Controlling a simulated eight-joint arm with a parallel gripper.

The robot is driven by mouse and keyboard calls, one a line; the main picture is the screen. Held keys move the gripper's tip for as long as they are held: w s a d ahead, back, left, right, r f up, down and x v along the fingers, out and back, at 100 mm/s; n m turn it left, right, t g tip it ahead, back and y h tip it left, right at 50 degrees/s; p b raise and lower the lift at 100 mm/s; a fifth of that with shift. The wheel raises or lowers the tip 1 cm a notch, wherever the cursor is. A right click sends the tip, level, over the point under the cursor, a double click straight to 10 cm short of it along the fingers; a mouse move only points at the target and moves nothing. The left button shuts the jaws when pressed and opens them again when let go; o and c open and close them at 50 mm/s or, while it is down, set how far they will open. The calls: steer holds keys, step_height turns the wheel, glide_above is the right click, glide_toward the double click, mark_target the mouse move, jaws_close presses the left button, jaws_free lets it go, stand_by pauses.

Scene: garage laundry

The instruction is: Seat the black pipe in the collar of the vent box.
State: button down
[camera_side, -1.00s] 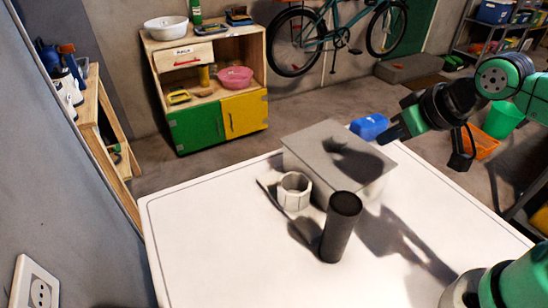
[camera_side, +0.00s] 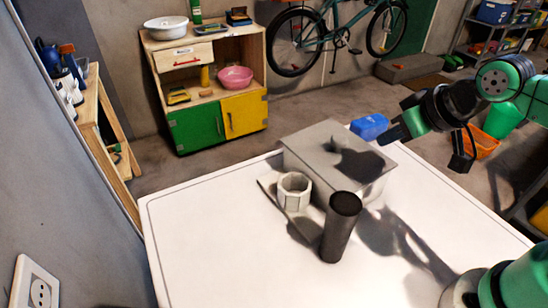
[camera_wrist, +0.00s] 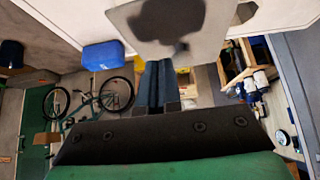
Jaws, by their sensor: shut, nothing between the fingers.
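The black pipe (camera_side: 340,228) stands on the white table, leaning slightly in the side view, with its open end up. The pale ring-shaped collar (camera_side: 294,190) is at the near left side of the grey vent box (camera_side: 310,148). The pipe is to the right of the collar and nearer the camera, apart from it. My gripper (camera_side: 383,139) is in the air near the right end of the vent box, shut and empty, away from the pipe. Its fingers (camera_wrist: 160,84) are together in the wrist view. The pipe's lower end and the collar's inside are not clear.
The white table (camera_side: 210,240) has free room to the left and in front. A wooden cabinet (camera_side: 196,50) stands beyond the table.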

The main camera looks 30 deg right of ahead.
stand_by(0.4)
steer(key=c, duration=0.5)
jaws_free()
steer(key=shift+c, duration=0.2)
